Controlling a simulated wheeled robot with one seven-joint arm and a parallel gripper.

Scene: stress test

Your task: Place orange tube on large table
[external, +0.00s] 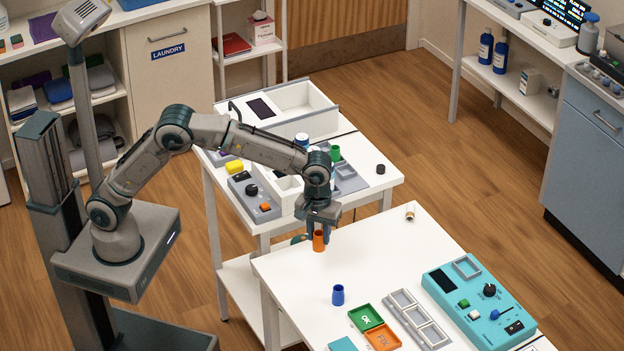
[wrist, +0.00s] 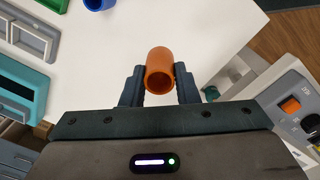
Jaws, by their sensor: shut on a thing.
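The orange tube (external: 319,241) is upright between the fingers of my gripper (external: 318,234), over the near left corner area of the large white table (external: 390,250). In the wrist view the orange tube (wrist: 159,72) shows its open end toward the camera, and both fingers of my gripper (wrist: 160,82) close on its sides. The tube is at or just above the tabletop; I cannot tell if it touches. The large table also shows in the wrist view (wrist: 190,25).
A blue cup (external: 338,294), green and orange trays (external: 374,328), a grey divided tray (external: 416,318) and a teal device (external: 478,305) stand on the large table. A small white roll (external: 410,213) lies near its far corner. A smaller crowded table (external: 375,187) stands behind.

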